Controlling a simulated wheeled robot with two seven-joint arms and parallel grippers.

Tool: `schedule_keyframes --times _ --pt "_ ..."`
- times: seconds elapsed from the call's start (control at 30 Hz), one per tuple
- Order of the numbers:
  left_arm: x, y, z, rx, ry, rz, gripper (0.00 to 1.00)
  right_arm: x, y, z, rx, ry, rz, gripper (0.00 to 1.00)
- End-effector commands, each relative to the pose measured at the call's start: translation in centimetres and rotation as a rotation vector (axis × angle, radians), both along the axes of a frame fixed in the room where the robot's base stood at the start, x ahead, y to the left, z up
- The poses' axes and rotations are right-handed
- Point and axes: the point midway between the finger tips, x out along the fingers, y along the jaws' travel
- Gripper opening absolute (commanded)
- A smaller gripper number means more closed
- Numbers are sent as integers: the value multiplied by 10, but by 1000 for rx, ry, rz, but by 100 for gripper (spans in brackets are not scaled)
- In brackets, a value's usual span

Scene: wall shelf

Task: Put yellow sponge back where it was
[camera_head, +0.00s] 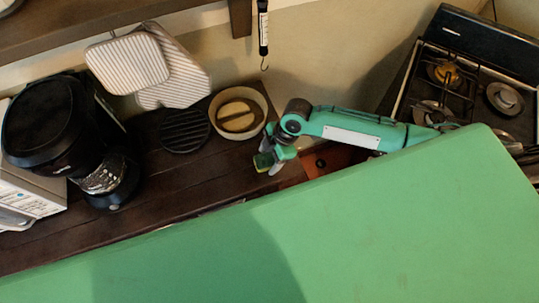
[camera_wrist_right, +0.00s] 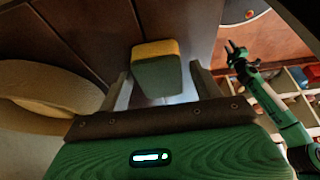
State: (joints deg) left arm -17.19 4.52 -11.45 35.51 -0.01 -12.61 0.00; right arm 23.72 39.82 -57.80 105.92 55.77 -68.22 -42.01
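The yellow sponge (camera_head: 263,162), with a green side, is at the tip of my right gripper (camera_head: 275,163), near the counter's front edge. In the right wrist view the sponge (camera_wrist_right: 158,70) sits between the two fingers of my right gripper (camera_wrist_right: 163,82), its green face toward the camera and yellow along the top. The fingers look closed on its sides, though a narrow gap seems to show at the right. My left gripper (camera_wrist_right: 237,58) shows at the right of the wrist view, empty with its fingers apart; it is hidden in the head view.
A round bowl (camera_head: 258,97) and a dark round rack (camera_head: 185,131) stand on the dark wooden counter (camera_head: 165,180). A black coffee maker (camera_head: 45,120) is at left, a stove (camera_head: 470,85) at right. Striped mitts (camera_head: 128,62) hang on the wall. Bare counter lies left of the sponge.

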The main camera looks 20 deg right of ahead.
Motion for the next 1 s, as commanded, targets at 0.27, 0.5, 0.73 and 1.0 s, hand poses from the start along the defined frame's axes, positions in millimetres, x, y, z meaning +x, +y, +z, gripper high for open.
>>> schedule_keyframes --times 0.27,0.5,0.73,1.0 --pt "0 1 2 1 1 0 28 0 0 5 0 0 0 66" --pt "0 2 -10 2 1 0 28 2 -16 37 0 -5 0 66" --pt "0 1 -20 1 0 0 28 2 -34 83 -1 -2 0 66" --pt "0 1 -25 1 0 0 28 2 -45 112 1 0 0 66"
